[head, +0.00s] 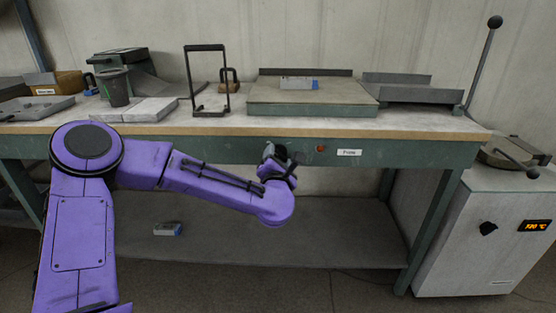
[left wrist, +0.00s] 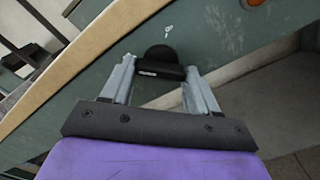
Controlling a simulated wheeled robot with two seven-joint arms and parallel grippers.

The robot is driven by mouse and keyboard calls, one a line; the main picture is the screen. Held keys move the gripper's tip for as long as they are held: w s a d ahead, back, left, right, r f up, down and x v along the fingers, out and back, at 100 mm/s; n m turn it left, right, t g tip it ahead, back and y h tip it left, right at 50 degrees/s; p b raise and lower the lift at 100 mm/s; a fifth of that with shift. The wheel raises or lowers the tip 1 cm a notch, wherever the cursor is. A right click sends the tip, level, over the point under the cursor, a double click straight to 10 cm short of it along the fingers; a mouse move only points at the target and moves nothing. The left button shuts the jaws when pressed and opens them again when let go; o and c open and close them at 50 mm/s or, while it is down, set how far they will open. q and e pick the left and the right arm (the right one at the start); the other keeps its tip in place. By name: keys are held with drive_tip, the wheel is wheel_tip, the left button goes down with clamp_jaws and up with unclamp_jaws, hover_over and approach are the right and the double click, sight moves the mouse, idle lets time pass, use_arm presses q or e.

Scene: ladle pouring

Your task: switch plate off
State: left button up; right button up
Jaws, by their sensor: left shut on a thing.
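My left gripper (head: 278,156) is at the green front rail of the bench (head: 215,149). In the left wrist view its two grey fingers (left wrist: 158,75) are closed around a black knob (left wrist: 160,55) on that rail. A small white mark shows on the rail beside the knob. The knob is mostly hidden by the gripper in the head view. A red-orange light (head: 320,149) and a white label (head: 349,153) sit on the rail to the right. The flat plate (head: 312,110) lies on the bench top above them. My right gripper is out of view.
A small grey block with a blue end (head: 298,83) lies on the plate. A black frame stand (head: 208,75) and a dark cup (head: 116,88) stand to its left. A grey furnace cabinet (head: 485,235) with a lit display (head: 535,226) stands at right. A lower shelf (head: 260,235) lies below.

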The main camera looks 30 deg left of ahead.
use_arm(q)
drive_tip(key=o, duration=1.1)
drive_tip(key=shift+c, duration=0.2)
drive_tip(key=shift+s, duration=0.1)
drive_tip(key=v, duration=1)
drive_tip(key=shift+s+d, duration=0.15)
drive_tip(key=shift+d, duration=0.05)
drive_tip(key=shift+f, duration=0.1)
